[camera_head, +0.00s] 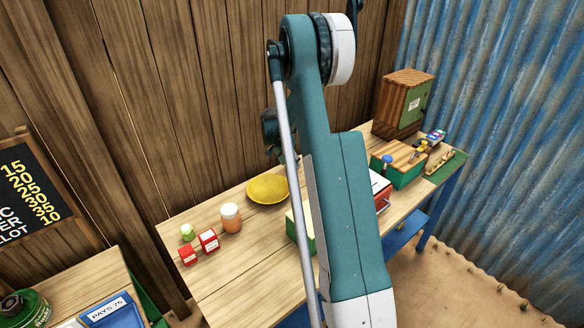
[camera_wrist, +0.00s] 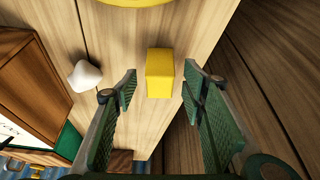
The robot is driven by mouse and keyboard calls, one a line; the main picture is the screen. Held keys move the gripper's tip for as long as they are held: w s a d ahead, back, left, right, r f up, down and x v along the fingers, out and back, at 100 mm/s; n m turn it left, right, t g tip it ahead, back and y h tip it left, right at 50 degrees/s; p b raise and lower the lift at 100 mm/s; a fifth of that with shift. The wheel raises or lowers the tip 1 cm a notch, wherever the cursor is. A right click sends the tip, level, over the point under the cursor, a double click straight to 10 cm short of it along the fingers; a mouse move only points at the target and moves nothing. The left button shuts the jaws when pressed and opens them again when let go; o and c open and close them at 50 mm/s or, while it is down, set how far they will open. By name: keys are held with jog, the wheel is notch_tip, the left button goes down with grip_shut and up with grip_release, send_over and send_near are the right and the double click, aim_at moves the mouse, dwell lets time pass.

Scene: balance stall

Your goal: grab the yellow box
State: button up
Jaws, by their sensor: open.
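The yellow box (camera_wrist: 160,68) stands on the wooden table (camera_wrist: 118,45) in the wrist view, near the table's edge. My gripper (camera_wrist: 160,92) is open, with one green ribbed finger on each side of the picture. The box shows between and just beyond the fingertips, with a gap on both sides. Nothing is held. In the head view I cannot make out the yellow box or my gripper; my own arm covers the middle of the table.
A yellow bowl (camera_head: 267,189) lies on the table; an orange jar (camera_head: 231,218) and red boxes (camera_head: 208,241) stand left of it. In the wrist view a small white object (camera_wrist: 85,77) lies left of the box, near a wooden case (camera_wrist: 30,75). Dark planks lie at right.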

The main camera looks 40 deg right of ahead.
jog(key=shift+x, duration=1.05)
jog(key=c, duration=1)
